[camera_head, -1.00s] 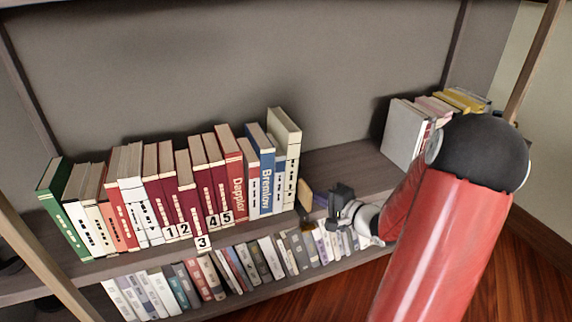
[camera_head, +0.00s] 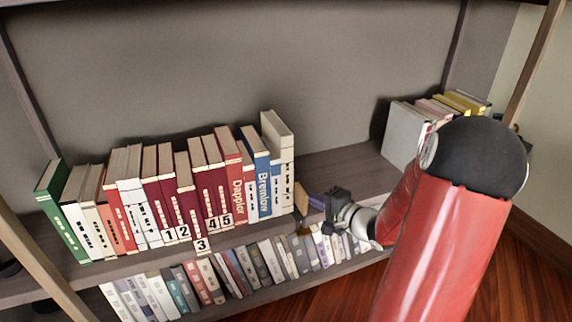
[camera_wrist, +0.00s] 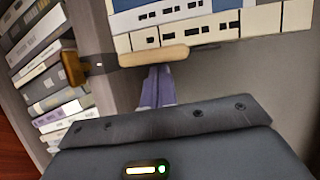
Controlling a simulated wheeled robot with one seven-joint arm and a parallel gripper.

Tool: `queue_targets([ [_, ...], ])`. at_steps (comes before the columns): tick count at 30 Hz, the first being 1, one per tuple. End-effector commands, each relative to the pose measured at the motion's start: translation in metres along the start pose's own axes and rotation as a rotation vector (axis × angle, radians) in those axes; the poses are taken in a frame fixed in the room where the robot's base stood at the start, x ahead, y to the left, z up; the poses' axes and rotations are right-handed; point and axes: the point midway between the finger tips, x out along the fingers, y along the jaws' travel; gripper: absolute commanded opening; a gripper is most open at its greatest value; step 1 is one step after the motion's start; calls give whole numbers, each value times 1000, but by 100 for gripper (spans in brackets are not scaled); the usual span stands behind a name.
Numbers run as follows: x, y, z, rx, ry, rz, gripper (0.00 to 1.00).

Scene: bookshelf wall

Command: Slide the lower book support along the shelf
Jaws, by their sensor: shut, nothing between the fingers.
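A wooden book support (camera_head: 301,198) stands at the right end of the upper row of books; in the wrist view it shows as a pale block (camera_wrist: 153,56) beside the end book. A second, darker wooden support (camera_wrist: 73,65) is lower down, by the shelf's front edge and the lower books. My gripper (camera_head: 318,202) is shut and empty, right of the upper support, fingers pointing left at it. In the wrist view the fingertips (camera_wrist: 155,72) meet the pale block's edge; I cannot tell if they press on it.
The upper row of books (camera_head: 180,195) fills the left of the shelf (camera_head: 345,170). A lower row of books (camera_head: 230,270) stands beneath. A wooden post (camera_head: 35,245) crosses the left.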

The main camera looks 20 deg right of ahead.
Motion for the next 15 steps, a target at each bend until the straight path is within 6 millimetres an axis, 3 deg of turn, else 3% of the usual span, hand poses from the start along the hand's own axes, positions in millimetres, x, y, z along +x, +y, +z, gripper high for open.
queue_targets([
  [15,-13,3,-34,0,1,0,0],
])
